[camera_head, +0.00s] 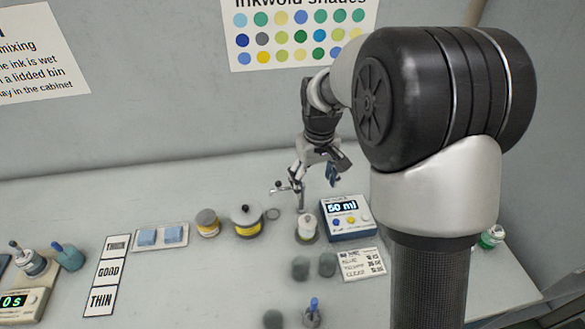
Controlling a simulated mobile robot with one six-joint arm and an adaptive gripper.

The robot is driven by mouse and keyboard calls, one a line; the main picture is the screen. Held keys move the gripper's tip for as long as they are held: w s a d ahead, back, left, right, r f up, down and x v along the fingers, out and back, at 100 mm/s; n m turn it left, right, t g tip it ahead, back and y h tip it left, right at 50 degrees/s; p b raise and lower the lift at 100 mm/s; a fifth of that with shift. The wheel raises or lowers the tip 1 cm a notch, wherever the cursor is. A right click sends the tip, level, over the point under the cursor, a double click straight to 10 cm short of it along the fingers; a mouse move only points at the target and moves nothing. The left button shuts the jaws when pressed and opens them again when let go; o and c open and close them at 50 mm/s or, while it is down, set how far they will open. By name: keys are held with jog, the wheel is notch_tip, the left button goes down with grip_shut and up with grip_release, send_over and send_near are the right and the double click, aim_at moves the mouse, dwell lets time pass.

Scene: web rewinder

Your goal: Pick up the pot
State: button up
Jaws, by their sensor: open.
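Several containers on the bench could be the pot. A pale jar with a light top (306,230) stands below my gripper. My gripper (308,190) is open above the bench, close over the pale jar in the picture. The height gap between them is hard to judge. No container is seen held.
A blue-and-white device reading 50 ml (347,222) stands right of the pale jar, with a printed card (361,264) in front. Two grey-green cylinders (314,267) stand in front of the jar.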

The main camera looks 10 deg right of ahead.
send_over(309, 216)
notch_tip(309, 216, down, 6)
jog(key=shift+g, duration=0.3)
notch_tip(309, 216, down, 12)
jog(key=b, duration=0.4)
jog(key=shift+f, duration=0.15)
jog(key=f, duration=0.1)
jog(key=f+b, duration=0.1)
jog(key=f, duration=0.1)
jog(key=f+b, duration=0.1)
jog(key=f, duration=0.1)
jog(key=shift+s+a+f, duration=0.1)
jog(key=shift+s+a, duration=0.05)
jog(key=shift+s, duration=0.15)
jog(key=c, duration=1.2)
jog(key=shift+o, duration=0.2)
